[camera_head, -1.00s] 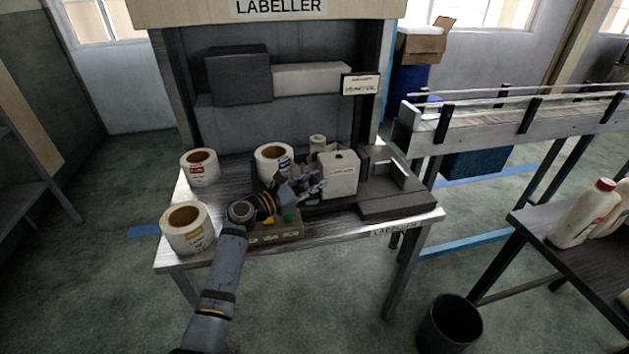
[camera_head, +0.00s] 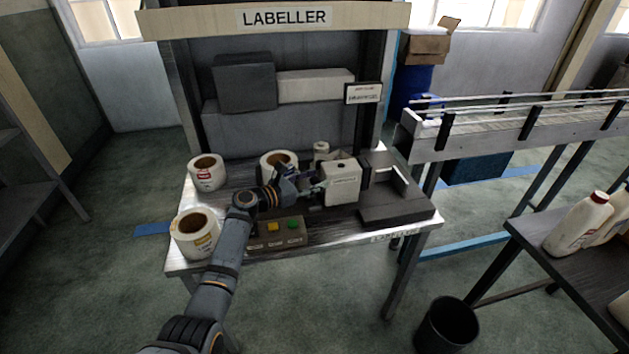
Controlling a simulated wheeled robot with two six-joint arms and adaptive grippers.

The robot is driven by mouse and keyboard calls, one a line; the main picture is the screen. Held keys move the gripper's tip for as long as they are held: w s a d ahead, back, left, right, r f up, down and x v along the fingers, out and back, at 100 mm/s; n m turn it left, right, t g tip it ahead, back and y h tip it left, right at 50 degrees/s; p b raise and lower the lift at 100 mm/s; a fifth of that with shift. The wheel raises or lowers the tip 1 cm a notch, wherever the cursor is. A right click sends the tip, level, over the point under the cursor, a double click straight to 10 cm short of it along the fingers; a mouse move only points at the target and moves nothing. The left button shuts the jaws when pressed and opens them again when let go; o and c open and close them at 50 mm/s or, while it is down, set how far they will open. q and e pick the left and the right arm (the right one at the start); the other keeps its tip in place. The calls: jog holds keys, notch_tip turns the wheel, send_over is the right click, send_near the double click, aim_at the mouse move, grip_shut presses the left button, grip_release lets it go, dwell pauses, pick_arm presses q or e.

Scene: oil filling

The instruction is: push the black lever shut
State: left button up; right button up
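My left gripper (camera_head: 312,188) reaches over the labeller table (camera_head: 340,232), with its fingertips at the left side of the cream-white labeller box (camera_head: 342,184). I cannot tell whether its fingers are open or shut, or whether they touch the box. The black lever cannot be told apart from the dark gripper and machine parts here; it may be hidden. A button box (camera_head: 277,236) with a yellow button (camera_head: 273,227) and a green button (camera_head: 293,224) lies below the gripper. My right gripper is not in view.
Label rolls stand at the table's left front (camera_head: 194,234), left back (camera_head: 206,172) and behind my gripper (camera_head: 279,161). A dark grey block (camera_head: 397,212) sits at the right. A black bin (camera_head: 448,324) stands on the floor. A conveyor (camera_head: 520,125) is at the right.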

pick_arm(q)
jog(key=shift+d, duration=0.1)
jog(key=shift+s+a, duration=0.15)
jog(key=shift+a, duration=0.05)
jog(key=v, duration=1.1)
jog(key=shift+s+a, duration=0.15)
jog(key=shift+a, duration=0.05)
jog(key=shift+c, duration=0.3)
